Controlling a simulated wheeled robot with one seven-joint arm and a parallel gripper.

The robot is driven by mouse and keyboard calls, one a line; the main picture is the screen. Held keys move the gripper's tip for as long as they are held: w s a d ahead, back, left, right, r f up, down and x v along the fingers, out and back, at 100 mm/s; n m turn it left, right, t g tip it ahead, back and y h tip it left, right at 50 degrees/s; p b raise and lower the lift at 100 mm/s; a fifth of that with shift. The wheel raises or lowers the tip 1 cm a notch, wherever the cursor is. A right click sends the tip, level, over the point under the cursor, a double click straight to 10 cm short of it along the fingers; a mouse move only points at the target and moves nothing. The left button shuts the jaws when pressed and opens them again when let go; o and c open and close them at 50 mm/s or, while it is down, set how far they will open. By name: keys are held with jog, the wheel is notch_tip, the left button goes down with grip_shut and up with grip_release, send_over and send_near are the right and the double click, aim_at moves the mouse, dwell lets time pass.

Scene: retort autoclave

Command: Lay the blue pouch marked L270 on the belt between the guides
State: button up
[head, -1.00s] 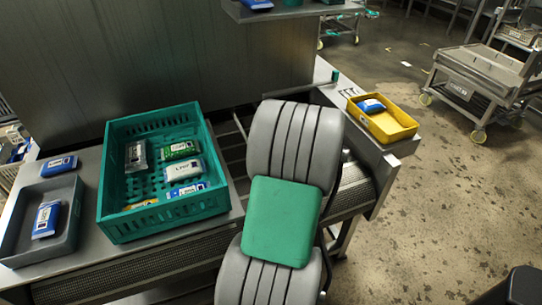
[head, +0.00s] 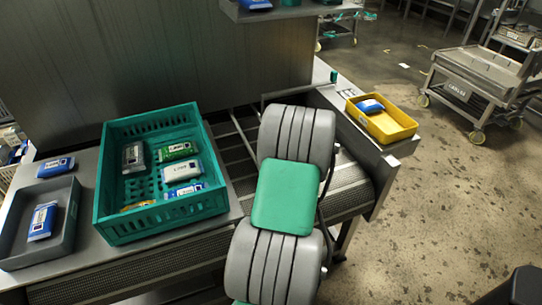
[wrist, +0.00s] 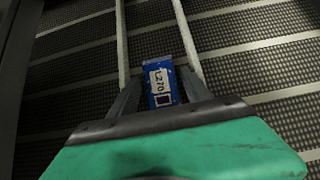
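The blue pouch marked L270 (wrist: 160,74) shows in the wrist view, its white label facing the camera. My gripper (wrist: 161,84) has its two dark fingers against the pouch's sides and appears shut on it. The pouch is between the two pale guides (wrist: 122,42), over the dark belt (wrist: 75,52). I cannot tell whether it touches the belt. In the head view the belt (head: 352,185) is partly hidden by my arm, and my gripper and the held pouch are hidden.
A green crate (head: 100,190) with several pouches stands at left. A grey tray (head: 72,215) holds a blue pouch, with another blue pouch (head: 56,167) behind it. A yellow bin (head: 395,132) with a blue pouch stands at right. A metal cart (head: 470,85) is farther back.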

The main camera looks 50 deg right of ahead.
jog(key=shift+o, duration=0.8)
jog(key=shift+r, duration=0.15)
jog(key=shift+s+r, duration=0.15)
jog(key=shift+r, duration=0.1)
jog(key=p+v, duration=0.1)
jog(key=v, duration=1)
jog(key=shift+s+a, duration=0.2)
jog(key=shift+r, duration=0.15)
